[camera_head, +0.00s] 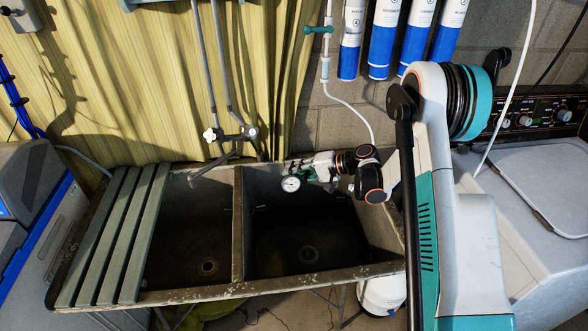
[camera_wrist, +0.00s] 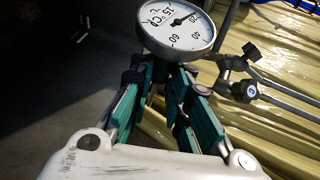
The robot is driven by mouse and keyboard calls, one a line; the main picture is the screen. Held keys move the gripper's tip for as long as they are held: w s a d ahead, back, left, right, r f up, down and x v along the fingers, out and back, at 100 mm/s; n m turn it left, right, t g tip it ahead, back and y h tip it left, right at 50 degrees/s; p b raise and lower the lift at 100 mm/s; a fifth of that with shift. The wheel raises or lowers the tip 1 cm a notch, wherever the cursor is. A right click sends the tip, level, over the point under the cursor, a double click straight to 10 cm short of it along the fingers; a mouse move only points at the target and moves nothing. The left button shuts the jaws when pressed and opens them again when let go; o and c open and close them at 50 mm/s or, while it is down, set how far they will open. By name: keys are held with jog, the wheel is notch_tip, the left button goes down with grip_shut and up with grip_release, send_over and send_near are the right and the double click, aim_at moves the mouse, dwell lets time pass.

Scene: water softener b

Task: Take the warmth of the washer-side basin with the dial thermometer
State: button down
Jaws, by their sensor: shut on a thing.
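The dial thermometer (camera_head: 291,184) has a round white face with a metal rim. My gripper (camera_head: 305,173) is shut on it, above the back part of the right-hand basin (camera_head: 327,273). In the wrist view the dial (camera_wrist: 178,24) shows beyond the teal fingers of my gripper (camera_wrist: 168,82), with numbers and a dark pointer. Its stem is hidden, so I cannot tell whether it touches water. The right-hand basin is the one on the side of the white washer (camera_head: 528,190); its inside is dark, with a round drain at the bottom.
A divider (camera_head: 238,225) separates the left-hand basin (camera_head: 185,235) from the right. A slatted drainboard (camera_head: 115,235) lies at the left end. The tap (camera_head: 230,135) and pipes stand behind the divider. Blue-and-white filter cylinders (camera_head: 385,40) hang at the back wall.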

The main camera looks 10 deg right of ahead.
notch_tip(320, 180, down, 29)
jog(key=b, duration=1)
jog(key=shift+f+b, duration=0.1)
jog(key=shift+b, duration=0.25)
dwell(0.4)
jog(key=shift+d, duration=0.2)
dwell(0.4)
jog(key=shift+d, duration=0.3)
jog(key=shift+a, duration=0.15)
jog(key=shift+a, duration=0.4)
jog(key=shift+d, duration=0.15)
jog(key=shift+d, duration=0.4)
jog(key=shift+a, duration=0.2)
